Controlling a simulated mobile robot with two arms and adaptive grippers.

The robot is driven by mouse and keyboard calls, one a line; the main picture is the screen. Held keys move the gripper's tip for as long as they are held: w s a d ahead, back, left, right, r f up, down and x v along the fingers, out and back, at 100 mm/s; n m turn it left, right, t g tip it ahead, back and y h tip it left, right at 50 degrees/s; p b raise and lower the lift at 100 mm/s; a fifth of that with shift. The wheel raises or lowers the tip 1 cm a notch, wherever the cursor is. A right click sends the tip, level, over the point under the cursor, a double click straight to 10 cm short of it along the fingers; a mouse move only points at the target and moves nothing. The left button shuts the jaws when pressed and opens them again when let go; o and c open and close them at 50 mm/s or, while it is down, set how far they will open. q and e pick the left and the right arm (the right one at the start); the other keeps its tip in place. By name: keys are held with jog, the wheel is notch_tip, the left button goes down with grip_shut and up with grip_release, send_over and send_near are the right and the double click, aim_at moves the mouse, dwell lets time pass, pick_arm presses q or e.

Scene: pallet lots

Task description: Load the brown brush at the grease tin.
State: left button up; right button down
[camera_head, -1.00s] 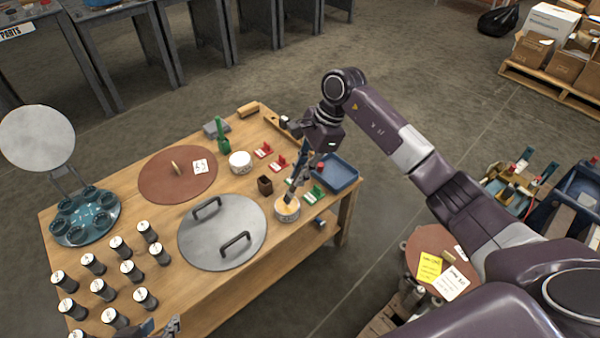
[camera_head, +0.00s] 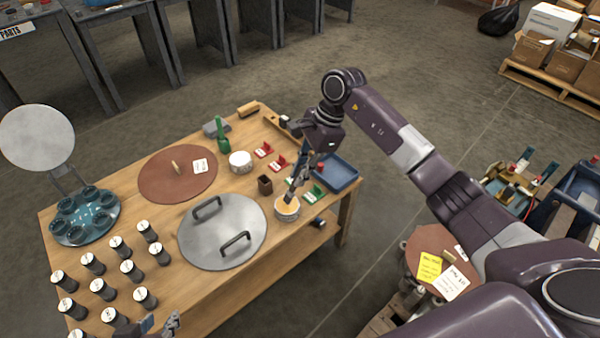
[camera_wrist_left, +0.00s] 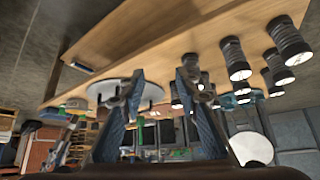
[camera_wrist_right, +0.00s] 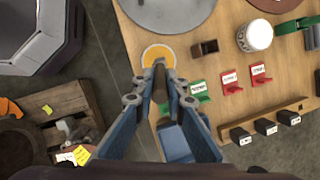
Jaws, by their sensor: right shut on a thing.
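The grease tin (camera_head: 287,208) is a pale round tin with a yellow-orange top surface, near the front right edge of the wooden table. It also shows in the right wrist view (camera_wrist_right: 158,53). My right gripper (camera_head: 294,186) points down at it and is shut on the brown brush (camera_wrist_right: 160,84), a narrow dark brown piece between the fingers. The brush's lower end is over the yellow surface; its tip is hidden, so I cannot tell whether it touches. My left gripper (camera_wrist_left: 158,82) is open and empty, at the bottom edge of the head view.
A grey round lid with two handles (camera_head: 222,232) lies left. Several capped cylinders (camera_head: 145,298) fill the table's left front.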

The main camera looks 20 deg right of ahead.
pick_arm(q)
jog(key=shift+t, duration=0.8)
jog(key=shift+w+d+r+b, duration=0.2)
jog(key=shift+w+d+r, duration=0.1)
jog(key=shift+w+r, duration=0.45)
jog(key=shift+w+d+r+b, duration=0.15)
jog(key=shift+w+d+r, duration=0.2)
jog(key=shift+w, duration=0.55)
pick_arm(e)
jog(key=shift+f, duration=0.45)
dwell(0.3)
pick_arm(q)
jog(key=shift+s, duration=0.1)
dwell(0.4)
